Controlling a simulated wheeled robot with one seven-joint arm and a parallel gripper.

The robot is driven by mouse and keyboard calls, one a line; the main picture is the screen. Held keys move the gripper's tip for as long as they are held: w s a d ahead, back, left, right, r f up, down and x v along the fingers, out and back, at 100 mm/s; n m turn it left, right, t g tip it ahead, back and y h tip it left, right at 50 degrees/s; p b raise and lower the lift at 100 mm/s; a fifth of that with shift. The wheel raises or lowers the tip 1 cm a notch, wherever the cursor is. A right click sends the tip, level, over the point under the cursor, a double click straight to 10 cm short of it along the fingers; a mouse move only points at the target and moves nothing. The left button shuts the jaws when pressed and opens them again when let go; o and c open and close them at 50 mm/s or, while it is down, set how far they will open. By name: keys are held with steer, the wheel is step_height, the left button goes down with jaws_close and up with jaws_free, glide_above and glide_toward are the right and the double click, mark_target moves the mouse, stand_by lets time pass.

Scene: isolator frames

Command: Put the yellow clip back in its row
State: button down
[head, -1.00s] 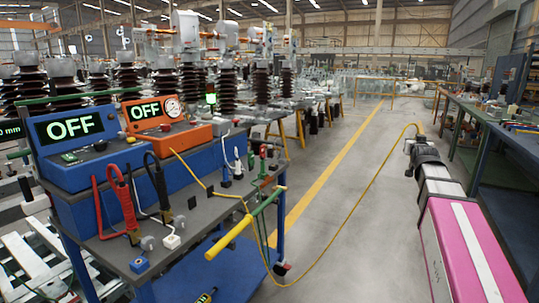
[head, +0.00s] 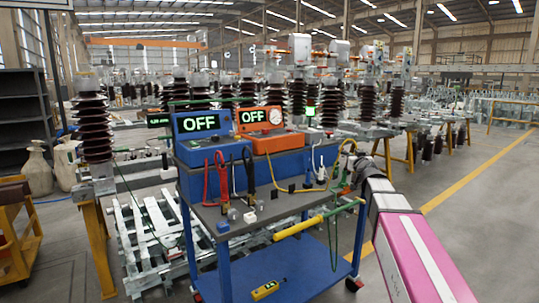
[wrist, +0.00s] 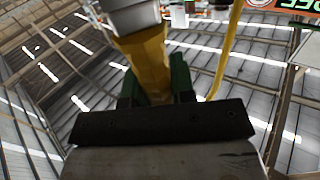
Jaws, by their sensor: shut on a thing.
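The yellow clip (wrist: 148,62) is between my green gripper fingers (wrist: 155,85) in the wrist view; a yellow cable runs up beside it. In the head view my gripper (head: 347,166) is at the right end of the cart's grey top (head: 262,207), small and partly hidden by my arm. It is shut on the clip. The yellow cable (head: 300,190) crosses the cart top. A red clip (head: 222,178) and a black clip (head: 248,170) stand along the cart top, with a white clip (head: 318,165) farther right. The row's free place cannot be made out.
A blue instrument (head: 200,140) and an orange one (head: 265,135), both reading OFF, sit at the cart's back. A yellow meter (head: 265,289) lies on the lower shelf. The floor at right is clear.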

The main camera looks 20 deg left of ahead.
steer(key=s+a+n+g+y, duration=0.2)
steer(key=a+n+g+y, duration=0.1)
steer(key=a, duration=0.8)
steer(key=s+a+r+n+g+y, duration=0.1)
steer(key=a+y, duration=0.4)
steer(key=a, duration=0.7)
steer(key=s+a+n+g+y, duration=0.3)
steer(key=a+n+g+y, duration=0.1)
steer(key=a, duration=0.7)
steer(key=shift+s+a+r+n+g, duration=0.25)
steer(key=shift+s+r+n+g, duration=0.1)
steer(key=shift+n+g, duration=0.65)
steer(key=shift+d, duration=0.1)
steer(key=shift+d+f, duration=0.1)
steer(key=shift+f, duration=2.8)
steer(key=shift+f, duration=1.75)
steer(key=c, duration=0.9)
jaws_free()
steer(key=shift+s+d, duration=0.1)
